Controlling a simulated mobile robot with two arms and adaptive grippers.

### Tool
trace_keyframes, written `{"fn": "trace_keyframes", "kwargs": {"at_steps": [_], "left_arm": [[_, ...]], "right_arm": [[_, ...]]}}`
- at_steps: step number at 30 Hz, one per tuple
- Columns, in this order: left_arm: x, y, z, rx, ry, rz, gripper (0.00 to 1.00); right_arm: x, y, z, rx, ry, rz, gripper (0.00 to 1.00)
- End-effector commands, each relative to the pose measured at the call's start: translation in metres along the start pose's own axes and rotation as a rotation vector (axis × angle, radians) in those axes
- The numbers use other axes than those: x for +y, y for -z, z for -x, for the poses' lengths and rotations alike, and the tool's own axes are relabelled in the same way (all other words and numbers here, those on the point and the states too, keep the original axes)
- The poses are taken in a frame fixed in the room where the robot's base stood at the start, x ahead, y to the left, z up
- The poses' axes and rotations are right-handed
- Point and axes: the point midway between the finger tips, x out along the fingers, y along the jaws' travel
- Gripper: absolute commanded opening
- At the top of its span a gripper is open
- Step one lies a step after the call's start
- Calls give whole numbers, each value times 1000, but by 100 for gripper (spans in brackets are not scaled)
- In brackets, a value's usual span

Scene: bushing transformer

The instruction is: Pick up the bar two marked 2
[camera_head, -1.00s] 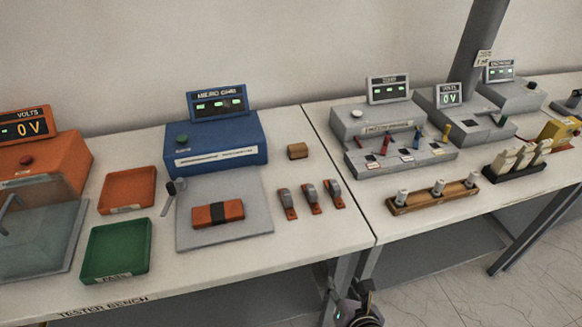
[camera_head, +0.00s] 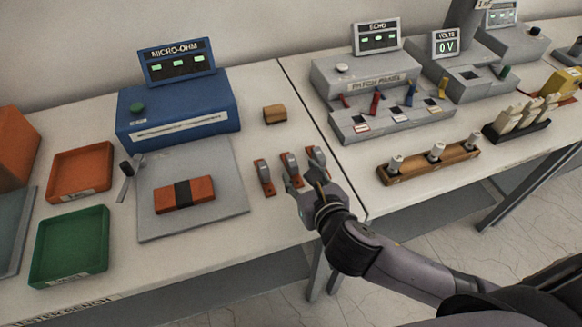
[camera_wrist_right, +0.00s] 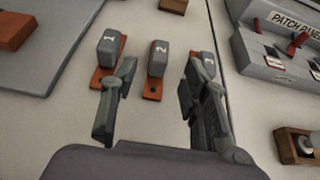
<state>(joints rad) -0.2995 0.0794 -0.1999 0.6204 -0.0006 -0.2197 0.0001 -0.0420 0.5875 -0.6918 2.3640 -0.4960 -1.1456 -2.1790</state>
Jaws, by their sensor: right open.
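The bar marked 2 (camera_wrist_right: 157,58) has a grey block on a copper-coloured strip and lies between two like bars on the bench. It is the middle one of the three in the head view (camera_head: 290,167). The bar marked 1 (camera_wrist_right: 108,48) is at its left and the bar marked 3 (camera_wrist_right: 207,66) at its right, partly hidden by a finger. My right gripper (camera_wrist_right: 158,88) is open and empty, its fingers spread either side of bar 2's near end. In the head view the right gripper (camera_head: 304,189) is at the near end of the bars. My left gripper is out of view.
A grey plate (camera_head: 225,205) with a copper bar (camera_head: 184,195) lies left of the bars, in front of a blue micro-ohm meter (camera_head: 178,110). A small wooden block (camera_head: 275,114) is behind the bars. A grey patch panel (camera_head: 385,115) and a wooden rack (camera_head: 428,164) stand right.

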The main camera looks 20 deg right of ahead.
Motion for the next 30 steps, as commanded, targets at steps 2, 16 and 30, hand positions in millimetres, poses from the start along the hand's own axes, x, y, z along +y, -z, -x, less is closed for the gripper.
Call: {"fn": "trace_keyframes", "kwargs": {"at_steps": [2,16,30], "left_arm": [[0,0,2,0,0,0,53],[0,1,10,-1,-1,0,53],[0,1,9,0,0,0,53]], "right_arm": [[0,-1,-14,1,1,-2,42],[0,-8,-64,2,0,-4,42],[0,-6,-81,2,-1,-1,38]]}}
